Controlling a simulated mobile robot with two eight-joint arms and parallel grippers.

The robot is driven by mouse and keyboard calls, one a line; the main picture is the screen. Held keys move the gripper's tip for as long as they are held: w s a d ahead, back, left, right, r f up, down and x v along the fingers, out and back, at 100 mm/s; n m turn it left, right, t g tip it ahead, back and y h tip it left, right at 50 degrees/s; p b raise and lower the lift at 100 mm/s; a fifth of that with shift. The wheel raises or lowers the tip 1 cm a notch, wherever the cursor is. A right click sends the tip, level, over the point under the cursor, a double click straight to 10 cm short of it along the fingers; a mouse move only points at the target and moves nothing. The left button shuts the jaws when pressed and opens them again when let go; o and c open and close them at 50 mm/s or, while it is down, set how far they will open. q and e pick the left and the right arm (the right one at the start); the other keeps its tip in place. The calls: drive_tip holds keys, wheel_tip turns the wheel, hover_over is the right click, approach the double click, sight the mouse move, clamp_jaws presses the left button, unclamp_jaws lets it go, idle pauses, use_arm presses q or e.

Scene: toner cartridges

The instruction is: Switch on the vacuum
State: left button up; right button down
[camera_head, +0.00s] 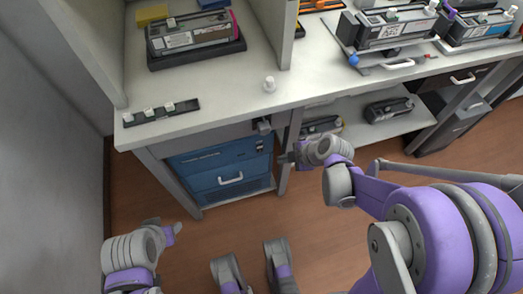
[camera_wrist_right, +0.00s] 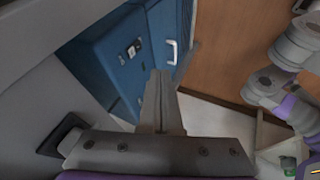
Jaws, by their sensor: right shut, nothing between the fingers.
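The vacuum is a blue box (camera_head: 222,167) with a white handle, standing under the left part of the workbench. It also shows in the right wrist view (camera_wrist_right: 110,60), where a small switch panel (camera_wrist_right: 134,48) with a dark and a light part sits on its face. I cannot tell the switch's position. My right gripper (camera_head: 284,157) is just right of the vacuum, below the bench edge. In the wrist view its fingers (camera_wrist_right: 160,88) are shut and empty, pointing towards the blue box; contact is not clear. My left gripper (camera_head: 176,229) is low at left, away from the vacuum; its jaws are unclear.
The white workbench (camera_head: 225,95) overhangs the vacuum. It bears a toner cartridge (camera_head: 190,35) on a dark tray, a strip with white knobs (camera_head: 160,112) and a small white piece (camera_head: 269,84). A lower shelf (camera_head: 355,130) holds more cartridges. The floor in front is brown.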

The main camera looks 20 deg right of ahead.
sight(260, 148)
drive_tip(key=w+a+f+b, duration=0.1)
drive_tip(key=w+f, duration=0.1)
drive_tip(key=f, duration=0.1)
drive_tip(key=w+a+f+b, duration=0.1)
drive_tip(key=w+f, duration=0.1)
drive_tip(key=w, duration=0.1)
drive_tip(key=w+a+f+b, duration=0.1)
drive_tip(key=w+f+b, duration=0.1)
drive_tip(key=w+f, duration=0.1)
drive_tip(key=shift+a+f, duration=0.3)
drive_tip(key=shift+a, duration=0.05)
drive_tip(key=shift+w, duration=0.1)
drive_tip(key=shift+w+f, duration=0.1)
drive_tip(key=shift+w, duration=0.1)
idle(0.4)
